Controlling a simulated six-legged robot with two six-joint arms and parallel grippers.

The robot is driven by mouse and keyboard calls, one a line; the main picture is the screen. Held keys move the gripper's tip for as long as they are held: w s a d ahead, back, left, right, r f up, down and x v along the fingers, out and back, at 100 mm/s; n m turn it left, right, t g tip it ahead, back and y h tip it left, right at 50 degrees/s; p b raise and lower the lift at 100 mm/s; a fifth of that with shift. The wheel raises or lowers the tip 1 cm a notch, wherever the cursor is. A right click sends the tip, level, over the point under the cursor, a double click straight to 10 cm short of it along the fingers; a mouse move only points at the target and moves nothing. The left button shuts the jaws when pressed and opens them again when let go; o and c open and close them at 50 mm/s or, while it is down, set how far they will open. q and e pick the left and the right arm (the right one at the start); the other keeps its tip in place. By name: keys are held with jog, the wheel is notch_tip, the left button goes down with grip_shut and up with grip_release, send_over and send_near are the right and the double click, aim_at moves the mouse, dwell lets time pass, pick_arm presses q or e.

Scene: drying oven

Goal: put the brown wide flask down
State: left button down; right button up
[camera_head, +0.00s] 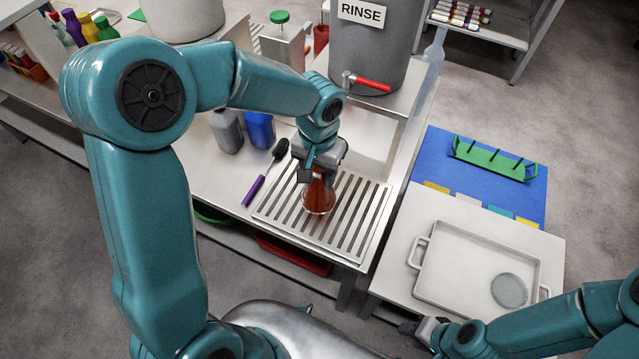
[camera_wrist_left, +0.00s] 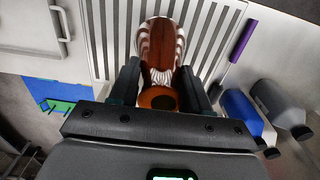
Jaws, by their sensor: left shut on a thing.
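The brown wide flask (camera_head: 319,197) is at the slotted metal drain rack (camera_head: 351,237) on the bench. My left gripper (camera_head: 318,176) is above it, shut on its neck. In the left wrist view the flask (camera_wrist_left: 160,48) lies between the two fingers of the left gripper (camera_wrist_left: 160,92), with its open orange mouth toward the camera and the rack slats beyond. I cannot tell whether its base touches the slats. My right gripper (camera_head: 428,330) is low beside the white table, far from the flask; its fingers are too small to read.
A purple-handled brush (camera_head: 254,190) lies left of the rack, near grey (camera_head: 227,131) and blue (camera_head: 260,130) bottles. The RINSE tank (camera_head: 375,55) with a red-handled tap (camera_head: 367,83) stands behind. Right are a white tray (camera_head: 428,289), a glass dish (camera_head: 509,290) and a green rack (camera_head: 495,160).

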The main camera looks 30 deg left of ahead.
aim_at(319, 186)
pick_arm(q)
jog(key=shift+d+f, duration=0.1)
jog(key=shift+f, duration=2.25)
jog(key=shift+f+b, duration=0.2)
jog(key=shift+b, duration=0.15)
jog(key=c, duration=0.5)
grip_release()
jog(key=shift+r, duration=0.1)
